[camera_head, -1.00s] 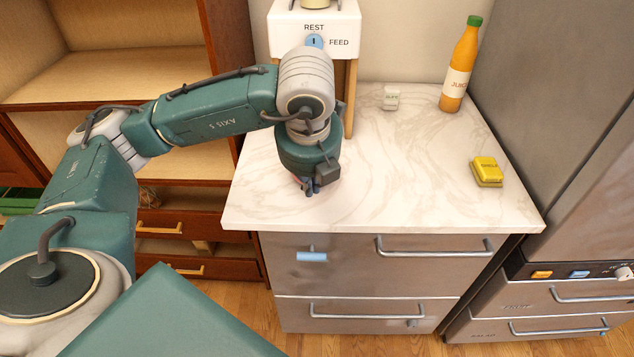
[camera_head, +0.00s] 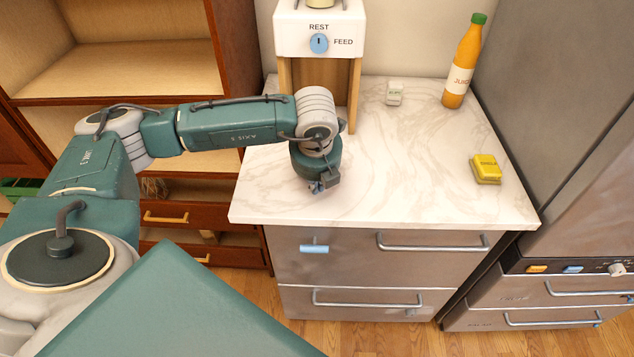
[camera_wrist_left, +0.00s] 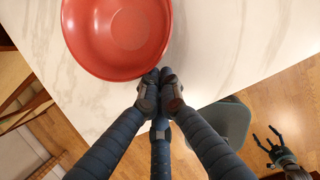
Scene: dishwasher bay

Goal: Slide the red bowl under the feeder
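The red bowl (camera_wrist_left: 125,35) shows in the left wrist view, sitting on the marble counter, with its top cut off by the frame. I cannot make it out in the head view. My left gripper (camera_head: 317,187) is low over the counter, in front of the feeder. In the left wrist view its fingers (camera_wrist_left: 159,80) are drawn together at the bowl's near rim, outside the bowl; contact is unclear. The white feeder (camera_head: 318,18) stands on wooden legs at the counter's back left, its blue knob pointing up towards REST. My right gripper (camera_wrist_left: 277,150) shows with spread fingers in the left wrist view.
A juice bottle (camera_head: 461,65) stands at the counter's back right. A small white box (camera_head: 394,93) and a yellow sponge (camera_head: 486,168) lie on the counter (camera_head: 410,195). The counter's middle is clear. Drawer handles (camera_head: 432,243) project below its front edge.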

